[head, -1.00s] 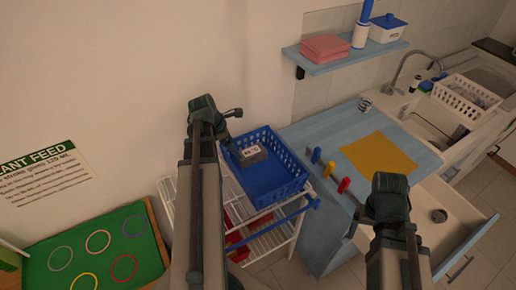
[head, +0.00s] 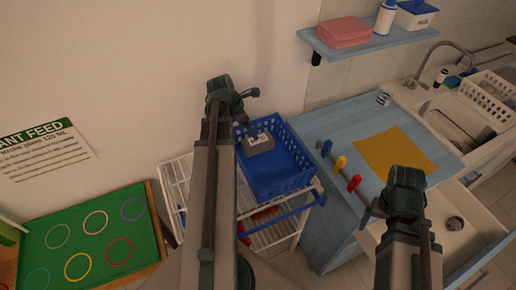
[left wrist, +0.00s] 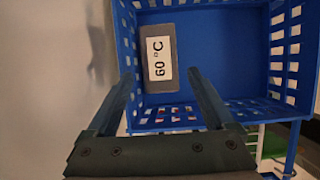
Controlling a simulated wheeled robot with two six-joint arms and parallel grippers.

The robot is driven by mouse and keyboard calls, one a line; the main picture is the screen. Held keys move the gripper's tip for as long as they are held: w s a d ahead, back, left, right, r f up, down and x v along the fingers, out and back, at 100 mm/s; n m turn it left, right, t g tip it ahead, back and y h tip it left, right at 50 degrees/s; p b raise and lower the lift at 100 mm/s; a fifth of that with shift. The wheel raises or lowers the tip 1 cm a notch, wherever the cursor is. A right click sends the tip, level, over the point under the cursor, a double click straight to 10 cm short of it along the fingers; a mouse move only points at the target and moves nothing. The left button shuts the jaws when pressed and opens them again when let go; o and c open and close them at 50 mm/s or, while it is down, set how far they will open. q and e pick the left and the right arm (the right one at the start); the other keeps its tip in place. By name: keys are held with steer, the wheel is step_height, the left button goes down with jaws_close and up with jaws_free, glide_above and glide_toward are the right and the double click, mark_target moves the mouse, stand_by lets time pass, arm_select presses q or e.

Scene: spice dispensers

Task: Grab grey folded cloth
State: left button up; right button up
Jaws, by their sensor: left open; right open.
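The grey folded cloth (head: 262,146) lies at the far left end of the blue basket (head: 277,186). It bears a white label reading 60 °C in the left wrist view (left wrist: 158,58). My left gripper (head: 249,128) is open and empty over that end of the basket, close to the cloth. In the left wrist view its two fingers (left wrist: 164,82) are spread, with the cloth ahead between their tips and nothing held. My right gripper (head: 368,214) is open near the front edge of the blue counter, away from the cloth. Its fingers are mostly hidden.
The basket sits on a white wire rack (head: 262,237) beside the wall. A shelf (head: 365,42) holds pink folded cloths (head: 343,32).

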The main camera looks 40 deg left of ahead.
mark_target(258, 141)
arm_select(q)
steer(key=shift+b+x, duration=1.55)
steer(key=shift+x, duration=0.8)
steer(key=b+x, duration=0.5)
steer(key=shift+s+a+f, duration=0.1)
steer(key=shift+a+f, duration=0.1)
steer(key=shift+r, duration=0.1)
steer(key=c, duration=1.1)
steer(key=shift+r, duration=0.15)
